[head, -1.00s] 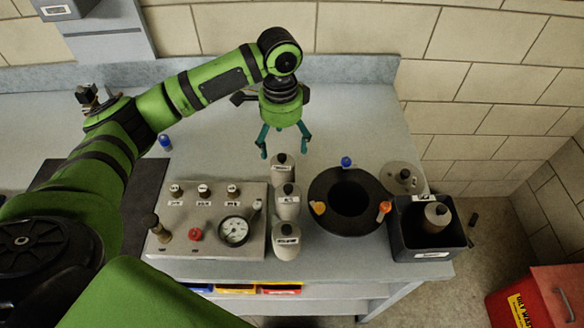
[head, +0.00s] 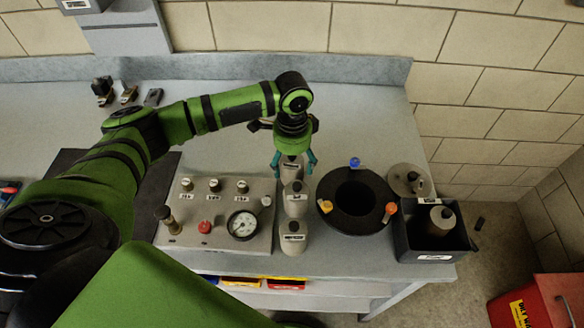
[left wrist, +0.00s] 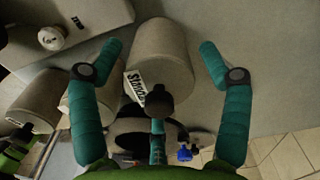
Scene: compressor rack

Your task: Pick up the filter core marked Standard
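The filter core marked Standard (left wrist: 163,60) is a grey cylinder with a black knob and a white label, seen in the left wrist view between the open fingers. In the head view this core (head: 290,170) is the farthest of three in a row, partly hidden by my left gripper (head: 294,162). My left gripper is open around or just above it, with fingers on both sides; in the wrist view (left wrist: 160,62) gaps show on either side. The middle core (head: 295,200) and the nearest core (head: 293,238) stand in line in front of it. My right gripper is not in view.
A gauge panel (head: 187,234) stands left of the cores. A black round housing (head: 340,213) with blue and orange knobs is to the right, beside a grey lid (head: 401,175). A dark bin (head: 408,243) holds another core (head: 436,219).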

